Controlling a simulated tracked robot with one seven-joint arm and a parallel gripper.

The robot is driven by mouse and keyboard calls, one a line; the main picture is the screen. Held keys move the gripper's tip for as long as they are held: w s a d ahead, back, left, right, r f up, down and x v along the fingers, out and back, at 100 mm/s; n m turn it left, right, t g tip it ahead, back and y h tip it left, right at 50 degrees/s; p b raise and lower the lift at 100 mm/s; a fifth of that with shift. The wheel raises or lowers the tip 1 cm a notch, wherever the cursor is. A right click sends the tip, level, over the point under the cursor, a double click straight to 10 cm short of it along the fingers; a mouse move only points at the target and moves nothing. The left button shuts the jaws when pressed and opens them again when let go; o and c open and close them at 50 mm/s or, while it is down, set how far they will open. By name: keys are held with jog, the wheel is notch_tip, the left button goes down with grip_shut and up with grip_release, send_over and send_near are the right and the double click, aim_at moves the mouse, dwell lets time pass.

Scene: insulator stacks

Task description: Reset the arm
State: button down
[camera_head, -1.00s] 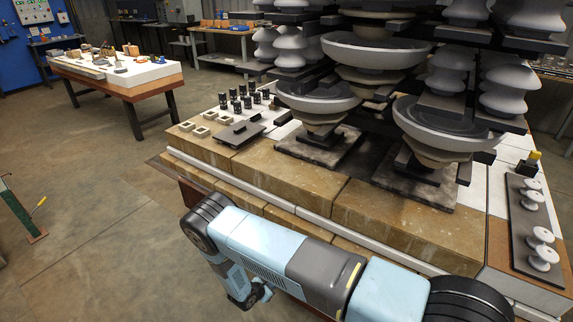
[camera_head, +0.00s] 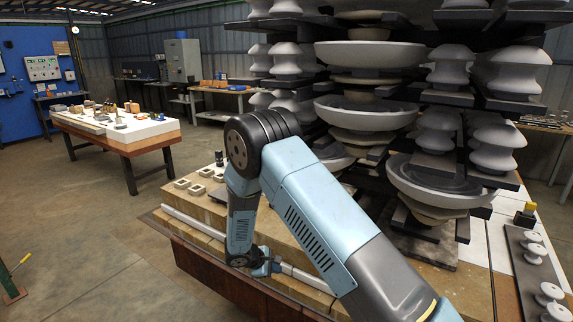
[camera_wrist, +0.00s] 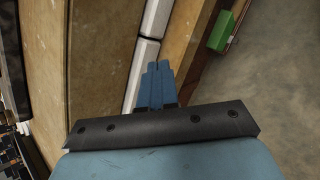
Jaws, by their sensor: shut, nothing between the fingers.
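My arm crosses the head view from the lower right, bends at a raised elbow and comes down at the front edge of the large table. My gripper (camera_head: 268,266) hangs low by the white front rail of that table, shut and empty. In the wrist view my gripper (camera_wrist: 158,66) shows as two blue fingers closed together, pointing toward the white rail (camera_wrist: 143,62). I cannot tell how far the fingers are from the rail.
The large table carries tan blocks (camera_head: 180,221) and tall insulator stacks (camera_head: 352,112) close behind my arm. A rack of small white insulators (camera_head: 513,246) lies at right. A second table (camera_head: 157,148) stands at left. Open floor (camera_head: 95,225) lies between.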

jog(key=s+d+r+m+g+y, duration=0.1)
jog(key=s+d+r+m, duration=0.15)
jog(key=d+r, duration=0.6)
jog(key=s+d+r+m+y, duration=0.1)
jog(key=s+d+r+m, duration=0.2)
jog(key=r, duration=1)
jog(key=s+d+r+m+g, duration=0.15)
jog(key=d+r+m, duration=0.3)
jog(key=r, duration=0.65)
jog(key=s+d+r+m+t+y, duration=0.1)
jog(key=s+d+r+m+y, duration=0.2)
jog(key=s+d+r, duration=0.75)
jog(key=s+r+m+t+y, duration=0.1)
jog(key=s+r+m+t, duration=0.1)
jog(key=s, duration=1.4)
notch_tip(320, 180, up, 2)
jog(key=shift+s+d+r+m+y, duration=0.15)
jog(key=shift+s+m+y, duration=0.15)
jog(key=shift+s+m, duration=0.15)
